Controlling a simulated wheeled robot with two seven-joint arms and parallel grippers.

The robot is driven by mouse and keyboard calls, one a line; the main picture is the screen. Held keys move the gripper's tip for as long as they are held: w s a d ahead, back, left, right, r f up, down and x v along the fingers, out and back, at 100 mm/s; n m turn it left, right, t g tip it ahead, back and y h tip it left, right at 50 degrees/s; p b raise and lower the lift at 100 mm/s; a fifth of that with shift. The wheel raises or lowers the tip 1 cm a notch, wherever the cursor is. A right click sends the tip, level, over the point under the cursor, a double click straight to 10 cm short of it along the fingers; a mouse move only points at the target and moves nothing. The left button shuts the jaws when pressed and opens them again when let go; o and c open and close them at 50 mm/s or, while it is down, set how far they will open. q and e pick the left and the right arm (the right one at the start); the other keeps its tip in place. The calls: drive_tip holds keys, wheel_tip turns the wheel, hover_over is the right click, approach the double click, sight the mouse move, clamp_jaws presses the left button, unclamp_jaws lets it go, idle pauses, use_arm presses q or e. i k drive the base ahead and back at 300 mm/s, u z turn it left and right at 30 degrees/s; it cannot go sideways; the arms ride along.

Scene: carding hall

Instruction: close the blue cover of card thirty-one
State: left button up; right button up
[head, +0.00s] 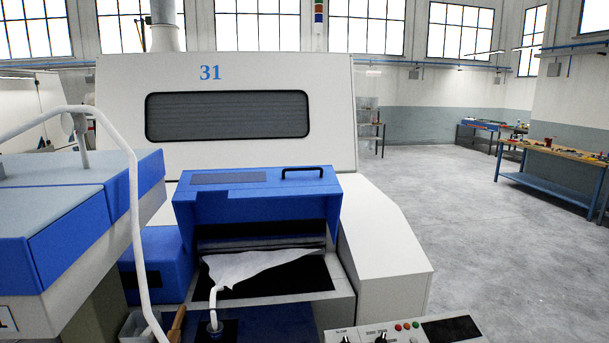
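Card thirty-one is the large white machine (120,80) with a blue "31" on its upper panel, ahead of me in the head view. Its blue cover (256,201) has a black handle (303,170) on its top right and a dark strip on its top left. The cover stands above a dark opening (262,238), where rollers show. A white sheet of fibre (262,266) hangs out below it, narrowing toward a small white spout (214,312). The cover's hinge is not visible. Neither of my grippers shows in this view.
A control panel (402,331) with knobs and red and green buttons is at the bottom right. A blue and grey machine (68,215) stands close on the left, with a curved white tube (136,200) before it. Open grey floor (470,225) lies right, before a workbench (550,151).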

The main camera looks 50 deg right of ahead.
sight(235, 195)
drive_tip(key=u, duration=0.25)
drive_tip(key=k, duration=0.25)
drive_tip(key=z, duration=1.05)
